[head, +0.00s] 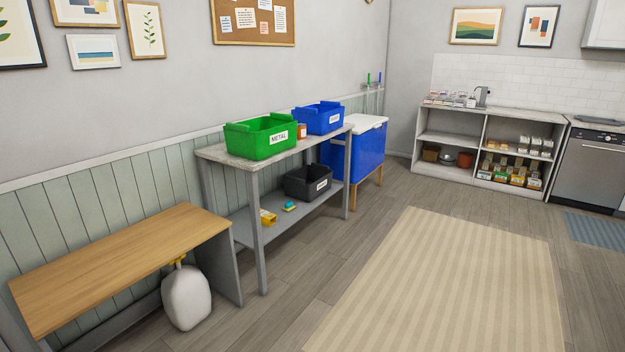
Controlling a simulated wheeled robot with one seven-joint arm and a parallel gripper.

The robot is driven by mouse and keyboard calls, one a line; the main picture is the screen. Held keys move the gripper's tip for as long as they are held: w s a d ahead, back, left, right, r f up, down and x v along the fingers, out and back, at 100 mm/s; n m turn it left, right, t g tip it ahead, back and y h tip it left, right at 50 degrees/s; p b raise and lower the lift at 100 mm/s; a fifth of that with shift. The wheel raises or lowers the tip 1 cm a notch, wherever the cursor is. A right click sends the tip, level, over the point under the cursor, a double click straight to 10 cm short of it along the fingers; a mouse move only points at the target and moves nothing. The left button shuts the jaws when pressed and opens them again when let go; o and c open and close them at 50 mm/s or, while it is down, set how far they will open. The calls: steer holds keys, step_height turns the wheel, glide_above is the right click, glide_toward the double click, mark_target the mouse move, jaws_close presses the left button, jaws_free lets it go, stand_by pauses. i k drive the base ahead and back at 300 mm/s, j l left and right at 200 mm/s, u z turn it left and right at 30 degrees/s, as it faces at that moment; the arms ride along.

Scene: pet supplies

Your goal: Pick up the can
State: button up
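A small orange can-like item (302,131) with a pale label stands on the grey table (215,153). It sits between the green bin labelled METAL (260,138) and the blue bin (318,118). It is small in the picture, so I cannot tell for certain that it is the can. My gripper is not in view.
A black bin (308,183), a yellow item (268,217) and a small blue-and-yellow item (289,206) are on the lower shelf. A striped rug (440,290) covers clear floor at right.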

mark_target(302, 128)
steer(key=i+l+z, duration=0.1)
steer(key=i+z, duration=0.25)
steer(key=i, duration=0.65)
steer(key=i+j+z, duration=0.15)
steer(key=i+z, duration=0.2)
steer(key=i, duration=1.25)
steer(key=i+l+u, duration=0.15)
steer(key=i, duration=0.5)
steer(key=i+l, duration=0.15)
steer(key=i, duration=0.45)
